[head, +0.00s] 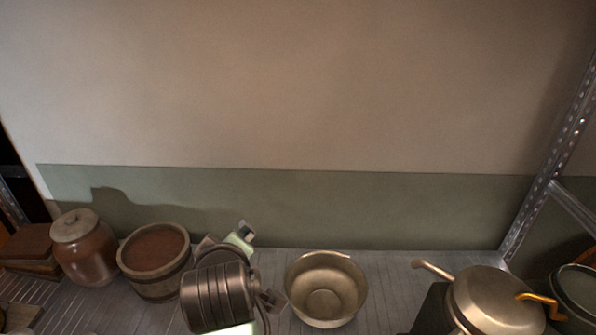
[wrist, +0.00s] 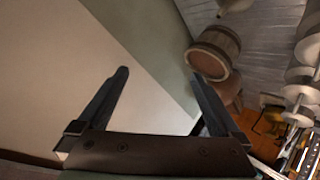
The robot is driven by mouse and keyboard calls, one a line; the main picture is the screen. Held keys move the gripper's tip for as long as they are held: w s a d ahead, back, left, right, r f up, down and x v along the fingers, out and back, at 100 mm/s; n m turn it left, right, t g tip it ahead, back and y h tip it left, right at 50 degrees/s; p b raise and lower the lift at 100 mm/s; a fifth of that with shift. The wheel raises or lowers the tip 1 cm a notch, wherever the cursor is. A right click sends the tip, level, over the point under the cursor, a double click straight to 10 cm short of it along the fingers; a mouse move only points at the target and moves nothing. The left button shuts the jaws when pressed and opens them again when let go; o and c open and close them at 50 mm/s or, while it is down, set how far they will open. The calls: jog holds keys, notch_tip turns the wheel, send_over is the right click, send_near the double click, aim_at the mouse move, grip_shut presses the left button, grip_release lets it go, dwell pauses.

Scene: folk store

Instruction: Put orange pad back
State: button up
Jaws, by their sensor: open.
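I cannot make out the orange pad for certain in either view. A brown-orange, flat, stacked item (head: 28,243) lies at the far left of the shelf in the head view, left of the lidded jar; I cannot tell if it is the pad. My gripper (wrist: 159,73) is open in the wrist view, with two dark fingers apart and only the wall between them. In the head view my arm's end is above the shelf, between the wooden bucket and the metal bowl, and the fingers are mostly hidden.
A lidded brown jar (head: 85,250) and a wooden bucket (head: 155,285) stand left of my arm. The bucket also shows in the wrist view (wrist: 213,52). A metal bowl (head: 325,290) stands right, then a lidded pan (head: 495,300). A metal upright (head: 550,160) rises at right.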

jog(key=s+d+r+m+t, duration=0.1)
jog(key=d+r+m+t, duration=0.15)
jog(key=r, duration=0.65)
jog(key=s+d+r+m+t, duration=0.15)
jog(key=r+t, duration=0.25)
jog(key=r, duration=0.5)
jog(key=d+r+m+t, duration=0.2)
jog(key=d+r+t, duration=0.1)
jog(key=r, duration=0.5)
jog(key=s+d+r+m+t+h, duration=0.1)
jog(key=s+d+r+m+t, duration=0.1)
jog(key=s+r, duration=0.4)
jog(key=s+d+r+m+t+h, duration=0.1)
jog(key=s+d+r+m+t, duration=0.2)
jog(key=r, duration=0.7)
jog(key=s+t, duration=0.2)
jog(key=s, duration=0.2)
jog(key=shift+s+d+r+h, duration=0.25)
jog(key=shift+s+h, duration=0.05)
jog(key=shift+h, duration=0.1)
